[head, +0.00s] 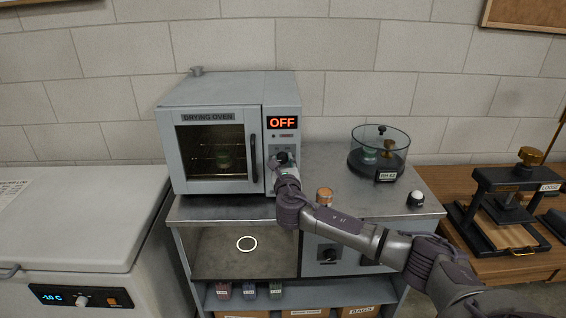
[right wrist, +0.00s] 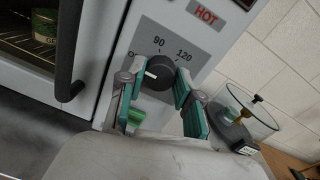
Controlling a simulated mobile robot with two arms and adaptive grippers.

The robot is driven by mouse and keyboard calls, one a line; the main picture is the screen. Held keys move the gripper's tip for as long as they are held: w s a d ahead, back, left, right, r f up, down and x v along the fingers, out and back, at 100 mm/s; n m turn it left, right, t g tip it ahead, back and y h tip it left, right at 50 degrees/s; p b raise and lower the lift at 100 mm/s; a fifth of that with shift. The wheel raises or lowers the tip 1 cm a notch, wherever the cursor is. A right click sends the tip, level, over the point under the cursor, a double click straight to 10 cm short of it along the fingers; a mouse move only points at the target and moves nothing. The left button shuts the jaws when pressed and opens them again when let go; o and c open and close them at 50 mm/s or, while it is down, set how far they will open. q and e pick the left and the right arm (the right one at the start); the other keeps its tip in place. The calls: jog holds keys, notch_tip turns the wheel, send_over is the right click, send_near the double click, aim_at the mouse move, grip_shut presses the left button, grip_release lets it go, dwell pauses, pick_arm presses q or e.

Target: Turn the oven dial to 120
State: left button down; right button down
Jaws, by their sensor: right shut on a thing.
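The drying oven (head: 215,90) stands on the metal bench with its door closed. Its display (head: 283,123) reads OFF in orange. The black oven dial (right wrist: 158,72) has 90 and 120 printed above and to its right in the right wrist view; a mark at the left is partly hidden by a finger. The dial's white line points left, away from 120. My right gripper (head: 284,163) is at the oven's control panel, shut on the dial, with teal pads either side of it in the right wrist view (right wrist: 155,84). My left gripper is not in view.
A glass desiccator (head: 379,155) stands on the bench right of the oven. An orange-topped knob (head: 324,195) and a white knob (head: 416,198) are nearer the front. A white chest freezer (head: 75,215) stands left, a press (head: 505,205) right. The oven door handle (head: 253,158) is close left of my gripper.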

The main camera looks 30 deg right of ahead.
jog(key=shift+f+m, duration=0.1)
jog(key=shift+m, duration=0.2)
jog(key=m+b, duration=0.2)
jog(key=m, duration=0.3)
jog(key=shift+f+m+b, duration=0.1)
jog(key=shift+m+b, duration=0.2)
jog(key=shift+b, duration=0.05)
jog(key=m+b, duration=0.2)
jog(key=m, duration=0.3)
jog(key=shift+m+h+b, duration=0.3)
jog(key=shift+h+b, duration=0.05)
jog(key=shift+h, duration=0.05)
jog(key=m+b, duration=0.3)
jog(key=m, duration=0.3)
jog(key=shift+m+h, duration=0.3)
jog(key=shift+m, duration=0.1)
jog(key=m+b, duration=0.2)
jog(key=m, duration=0.4)
jog(key=shift+a, duration=0.1)
jog(key=c, duration=0.8)
grip_release()
